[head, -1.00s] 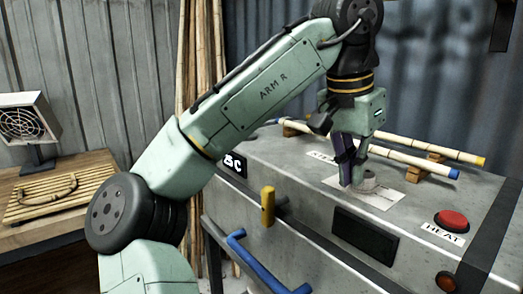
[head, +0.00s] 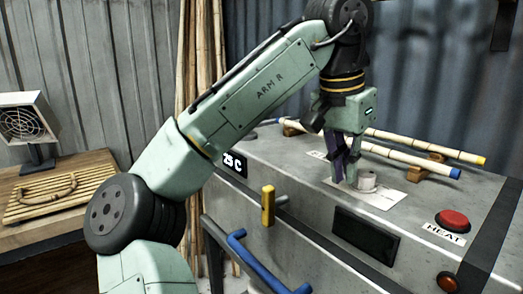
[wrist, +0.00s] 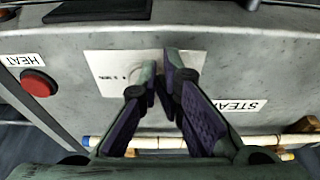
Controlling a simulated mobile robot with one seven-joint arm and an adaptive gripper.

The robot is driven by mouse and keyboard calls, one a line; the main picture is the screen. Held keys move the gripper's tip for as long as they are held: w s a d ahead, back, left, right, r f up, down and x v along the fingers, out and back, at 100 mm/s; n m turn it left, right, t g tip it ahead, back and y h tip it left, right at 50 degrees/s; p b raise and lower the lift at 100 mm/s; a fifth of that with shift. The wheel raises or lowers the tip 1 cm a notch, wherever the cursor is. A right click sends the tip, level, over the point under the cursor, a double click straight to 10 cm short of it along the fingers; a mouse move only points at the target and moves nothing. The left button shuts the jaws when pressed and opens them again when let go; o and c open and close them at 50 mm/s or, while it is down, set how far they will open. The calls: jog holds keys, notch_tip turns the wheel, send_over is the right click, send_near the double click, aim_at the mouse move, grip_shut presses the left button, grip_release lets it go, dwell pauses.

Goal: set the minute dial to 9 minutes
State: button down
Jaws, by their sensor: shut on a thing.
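The minute dial (head: 367,181) is a small grey round knob on a pale printed plate (head: 385,198) on top of the grey steam box. The plate also shows in the wrist view (wrist: 104,66). My gripper (head: 345,178) points down at the plate, with its dark purple fingers low at the dial. In the wrist view my gripper (wrist: 158,72) has its fingertips close together over the plate, shut on the dial. The fingers hide most of the dial there, and its setting cannot be read.
A red HEAT button (head: 452,219) lies to the right. Bamboo poles (head: 415,160) rest on wooden blocks behind the dial. The front has a dark blank panel (head: 365,234), a yellow-handled lever (head: 268,205) and a blue handle (head: 262,268). A small display (head: 234,164) reads 25 C.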

jog(key=shift+a+f, duration=0.1)
jog(key=shift+a, duration=0.25)
notch_tip(320, 180, up, 6)
dwell(0.4)
jog(key=shift+s, duration=0.15)
